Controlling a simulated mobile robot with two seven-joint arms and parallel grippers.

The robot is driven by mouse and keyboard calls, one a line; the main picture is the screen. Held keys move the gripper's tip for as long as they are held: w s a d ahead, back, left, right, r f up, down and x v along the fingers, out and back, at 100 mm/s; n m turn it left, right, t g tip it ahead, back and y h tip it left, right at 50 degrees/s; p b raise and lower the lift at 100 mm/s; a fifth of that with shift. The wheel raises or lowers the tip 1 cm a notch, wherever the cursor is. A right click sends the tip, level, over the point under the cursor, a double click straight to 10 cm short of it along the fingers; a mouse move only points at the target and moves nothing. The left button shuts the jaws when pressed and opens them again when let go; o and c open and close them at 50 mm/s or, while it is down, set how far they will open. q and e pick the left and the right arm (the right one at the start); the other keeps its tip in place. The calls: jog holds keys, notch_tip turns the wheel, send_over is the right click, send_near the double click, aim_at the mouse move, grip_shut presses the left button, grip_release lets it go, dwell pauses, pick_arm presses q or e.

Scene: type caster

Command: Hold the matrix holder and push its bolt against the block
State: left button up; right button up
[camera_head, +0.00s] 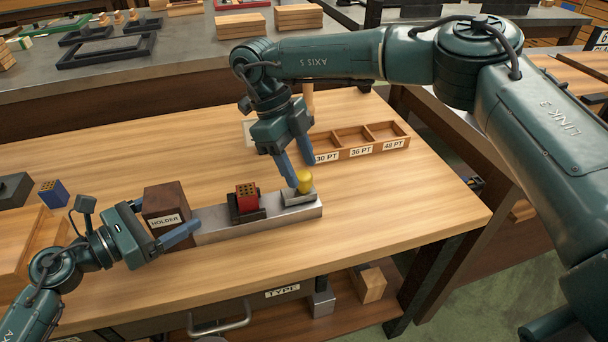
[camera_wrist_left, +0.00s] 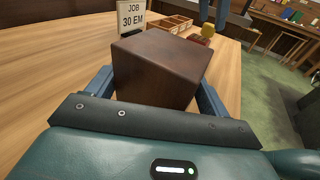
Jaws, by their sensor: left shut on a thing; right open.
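The matrix holder, a dark brown block (camera_head: 168,203) labelled HOLDER, stands at the left end of a long grey metal bar (camera_head: 215,228). My left gripper (camera_head: 166,226) is shut on this block; the left wrist view shows the block (camera_wrist_left: 155,68) between both fingers. On the bar, a red block with holes (camera_head: 247,197) sits in a dark cradle. A yellow knob-like piece (camera_head: 304,183) is on a small grey block (camera_head: 298,198) near the bar's right end. My right gripper (camera_head: 298,172) is open, fingers pointing down at the yellow piece; whether they touch it is unclear.
A wooden tray (camera_head: 356,149) marked 30 PT, 36 PT and 48 PT lies behind on the table. A JOB 30 EM card (camera_wrist_left: 131,18) stands beyond the holder. A blue block (camera_head: 53,193) is at the left. The table front is clear.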

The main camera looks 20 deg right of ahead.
aim_at(303, 175)
jog(key=shift+x, duration=1.7)
